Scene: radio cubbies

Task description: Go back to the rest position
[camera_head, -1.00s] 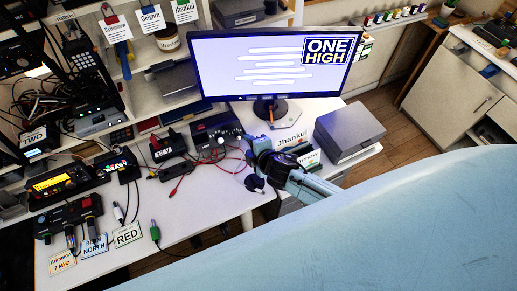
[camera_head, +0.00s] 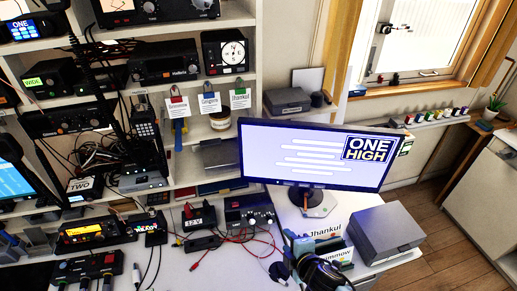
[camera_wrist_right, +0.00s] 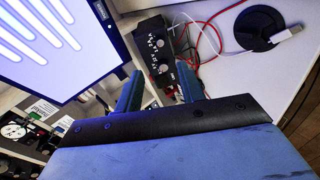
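My right gripper (camera_head: 300,246) shows at the bottom of the head view, over the desk's right part, beside the name cards. In the right wrist view its two blue fingers (camera_wrist_right: 160,88) stand apart with nothing held between them. A black box with knobs and red cables lies beyond them. My left gripper is not in view.
A monitor (camera_head: 315,156) reading ONE HIGH stands on the desk behind my right gripper. A grey box (camera_head: 385,232) stands to its right. A black knobbed box (camera_head: 249,212) with red cables lies to its left. Shelves of radios fill the left. Wooden floor (camera_head: 452,240) is clear at right.

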